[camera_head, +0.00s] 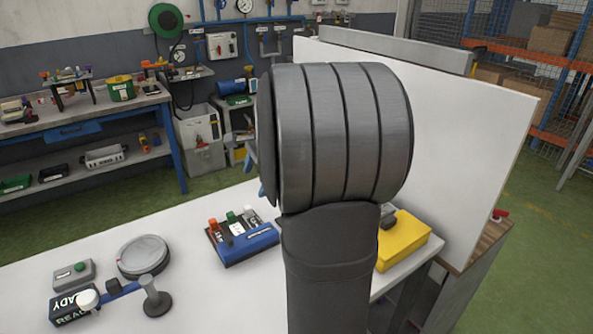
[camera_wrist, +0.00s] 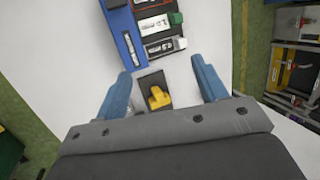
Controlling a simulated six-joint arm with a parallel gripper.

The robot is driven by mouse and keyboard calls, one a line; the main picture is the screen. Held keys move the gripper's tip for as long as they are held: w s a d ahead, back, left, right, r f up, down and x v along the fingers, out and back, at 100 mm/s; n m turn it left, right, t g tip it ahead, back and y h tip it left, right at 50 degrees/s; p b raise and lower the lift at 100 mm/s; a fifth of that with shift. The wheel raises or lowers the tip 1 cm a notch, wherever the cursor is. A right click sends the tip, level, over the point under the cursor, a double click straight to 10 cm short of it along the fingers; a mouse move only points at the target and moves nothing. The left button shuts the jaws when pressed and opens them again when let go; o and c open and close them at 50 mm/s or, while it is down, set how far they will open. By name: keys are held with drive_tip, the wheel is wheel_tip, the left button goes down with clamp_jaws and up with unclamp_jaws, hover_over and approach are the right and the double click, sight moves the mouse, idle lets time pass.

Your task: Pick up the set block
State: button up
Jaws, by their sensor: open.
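A small yellow block (camera_wrist: 159,98) with a raised grip sits on a dark rectangular base (camera_wrist: 150,80) in the wrist view. It looks like the set block, but I see no label on it. My gripper (camera_wrist: 160,68) is open, its two blue fingers on either side of the block and base, with no clear contact. I cannot tell the height of the fingers above the table. In the head view my own arm hides the block and nearly all of the gripper.
A blue rack (camera_head: 243,246) with several labelled, coloured-end blocks is close by; it also shows in the wrist view (camera_wrist: 127,45). A grey round turntable (camera_head: 143,256), a button box (camera_head: 73,273) and a lever stand left. A yellow box (camera_head: 404,240) is right, before a white panel (camera_head: 460,130).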

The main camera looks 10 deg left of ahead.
drive_tip(key=w+a+f+t+h, duration=0.15)
drive_tip(key=w+h, duration=0.25)
drive_tip(key=w, duration=0.8)
drive_tip(key=w+a+f+t+h, duration=0.1)
drive_tip(key=w+a+f+h, duration=0.15)
drive_tip(key=w, duration=0.85)
drive_tip(key=shift+h, duration=0.45)
drive_tip(key=x, duration=1.7)
drive_tip(key=shift+d+r, duration=0.1)
drive_tip(key=shift+d, duration=0.15)
drive_tip(key=c, duration=1.3)
drive_tip(key=shift+o, duration=0.2)
drive_tip(key=shift+r, duration=0.1)
